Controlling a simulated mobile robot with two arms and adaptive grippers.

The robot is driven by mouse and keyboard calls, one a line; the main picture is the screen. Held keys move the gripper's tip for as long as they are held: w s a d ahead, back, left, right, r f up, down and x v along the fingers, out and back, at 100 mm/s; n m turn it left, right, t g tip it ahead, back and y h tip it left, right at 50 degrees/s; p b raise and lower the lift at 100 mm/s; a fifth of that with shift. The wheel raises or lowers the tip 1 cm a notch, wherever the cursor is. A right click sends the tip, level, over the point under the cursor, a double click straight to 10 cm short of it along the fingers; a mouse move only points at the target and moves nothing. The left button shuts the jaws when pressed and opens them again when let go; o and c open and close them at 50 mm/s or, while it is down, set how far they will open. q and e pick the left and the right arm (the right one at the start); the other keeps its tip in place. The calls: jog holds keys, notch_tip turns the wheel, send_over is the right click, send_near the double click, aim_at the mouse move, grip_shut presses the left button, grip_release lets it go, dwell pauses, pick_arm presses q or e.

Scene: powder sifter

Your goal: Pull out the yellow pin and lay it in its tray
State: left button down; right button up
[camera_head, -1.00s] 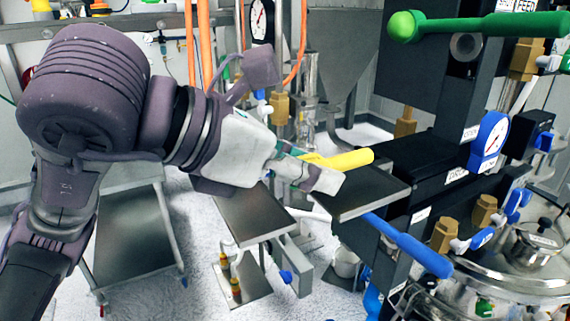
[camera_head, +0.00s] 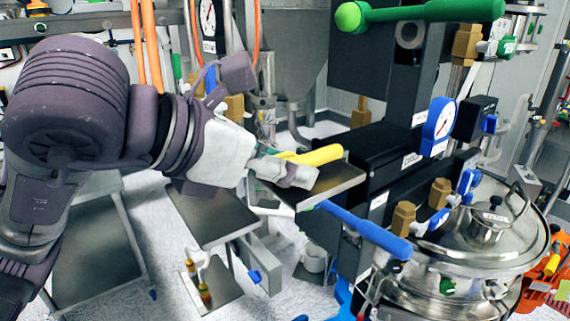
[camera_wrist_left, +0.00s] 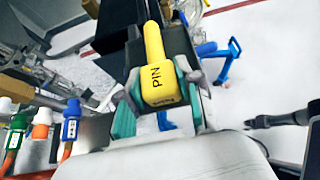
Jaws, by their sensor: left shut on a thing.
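The yellow pin (camera_head: 320,155) is a thick bright yellow rod, and the word PIN shows on it in the left wrist view (camera_wrist_left: 156,78). My left gripper (camera_head: 297,173) is shut on the pin, with a teal and grey finger on either side of it. In the head view the gripper and pin appear over a flat grey metal plate (camera_head: 330,188) beside the black machine block. Whether the pin is still seated or free of its socket cannot be told. I cannot tell which surface is the pin's tray.
A blue lever (camera_head: 365,230) slants just right of the gripper, and a green-knobbed bar (camera_head: 430,12) crosses above. A blue gauge (camera_head: 439,125) and a steel vessel (camera_head: 475,245) stand right. Lower plates (camera_head: 210,215) lie below the arm. An orange item (camera_head: 553,275) is at the right edge.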

pick_arm(q)
jog(key=shift+f, duration=0.15)
jog(key=c, duration=0.7)
grip_release()
jog(key=v, duration=1.2)
